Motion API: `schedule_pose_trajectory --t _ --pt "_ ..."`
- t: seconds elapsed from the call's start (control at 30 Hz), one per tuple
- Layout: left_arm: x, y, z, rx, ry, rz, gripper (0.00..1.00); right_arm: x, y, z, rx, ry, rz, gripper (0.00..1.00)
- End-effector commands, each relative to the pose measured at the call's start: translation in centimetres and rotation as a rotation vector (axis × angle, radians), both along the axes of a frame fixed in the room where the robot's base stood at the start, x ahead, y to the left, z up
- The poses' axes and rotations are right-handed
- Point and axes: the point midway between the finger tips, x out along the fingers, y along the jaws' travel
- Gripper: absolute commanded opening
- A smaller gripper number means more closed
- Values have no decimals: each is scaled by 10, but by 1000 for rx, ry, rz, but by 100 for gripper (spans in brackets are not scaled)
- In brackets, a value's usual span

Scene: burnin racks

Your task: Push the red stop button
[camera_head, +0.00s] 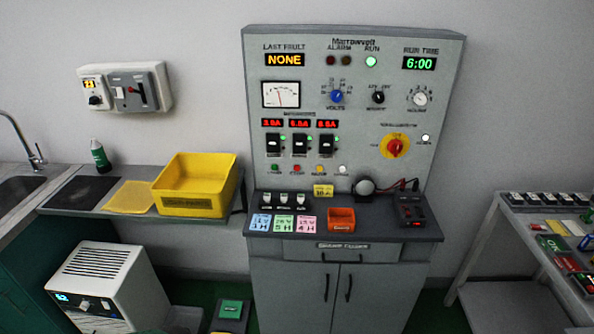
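The grey test cabinet (230,110) stands upright against the wall, in the middle of the view. A small red button (297,168) sits low on its front panel, in a row between a green button (275,168) and a yellow button (319,168). The labels below the buttons are too small to read surely. The run lamp (371,62) glows green. Nothing covers the red button. Neither of my grippers is in view.
A yellow tray (196,206) stands on the left shelf. A cart (510,215) with parts stands at right.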

Motion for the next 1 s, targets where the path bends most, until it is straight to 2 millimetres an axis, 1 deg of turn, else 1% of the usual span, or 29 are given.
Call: schedule_pose_trajectory --t 0.03,0.2,1.0 --pt "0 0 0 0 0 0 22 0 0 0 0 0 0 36" --pt "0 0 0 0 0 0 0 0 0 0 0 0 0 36" --pt "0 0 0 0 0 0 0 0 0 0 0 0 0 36"
